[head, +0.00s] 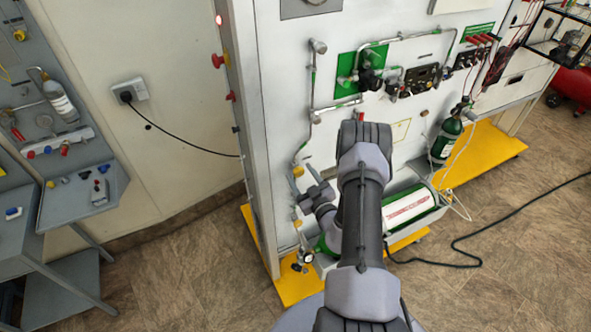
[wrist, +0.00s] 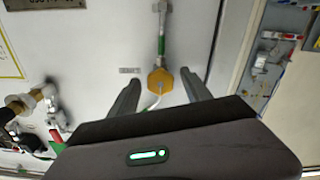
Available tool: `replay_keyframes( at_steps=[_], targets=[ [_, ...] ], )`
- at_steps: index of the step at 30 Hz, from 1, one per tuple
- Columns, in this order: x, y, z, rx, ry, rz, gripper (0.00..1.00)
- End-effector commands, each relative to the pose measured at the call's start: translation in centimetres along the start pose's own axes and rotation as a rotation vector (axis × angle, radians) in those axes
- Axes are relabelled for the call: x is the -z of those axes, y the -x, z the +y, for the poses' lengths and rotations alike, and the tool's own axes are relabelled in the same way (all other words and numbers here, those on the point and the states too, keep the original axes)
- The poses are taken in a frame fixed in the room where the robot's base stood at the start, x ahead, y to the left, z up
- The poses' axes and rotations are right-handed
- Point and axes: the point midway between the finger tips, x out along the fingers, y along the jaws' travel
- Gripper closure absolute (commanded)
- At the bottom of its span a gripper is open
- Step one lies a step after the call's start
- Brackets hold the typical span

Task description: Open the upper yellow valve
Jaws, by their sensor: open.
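The upper yellow valve (head: 298,171) is on a thin vertical pipe near the left edge of the white panel. A lower yellow fitting (head: 297,223) shows below it. My gripper (head: 305,183) is open at the panel, close to the upper valve. In the wrist view, a yellow six-sided valve knob (wrist: 160,80) lies between the two open fingers, just beyond their tips (wrist: 163,84). A gap shows on both sides of the knob, and I see no contact. A pipe with a green band runs up from it in that view.
A brass fitting (wrist: 22,103) and a red handle are at the left of the wrist view. A grey bench (head: 85,200) is at far left.

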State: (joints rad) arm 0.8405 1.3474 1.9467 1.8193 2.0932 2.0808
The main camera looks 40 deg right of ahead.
Motion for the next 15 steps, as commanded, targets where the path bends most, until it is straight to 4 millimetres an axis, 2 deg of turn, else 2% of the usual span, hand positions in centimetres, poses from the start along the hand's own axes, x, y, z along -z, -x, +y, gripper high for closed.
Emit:
replay_keyframes(
  at_steps=[8, 15],
  targets=[
    [0.01, -0.04, 0.01, 0.0, 0.001, 0.0, 0.45],
    [0.01, -0.04, 0.01, 0.0, 0.001, 0.0, 0.92]
  ],
)
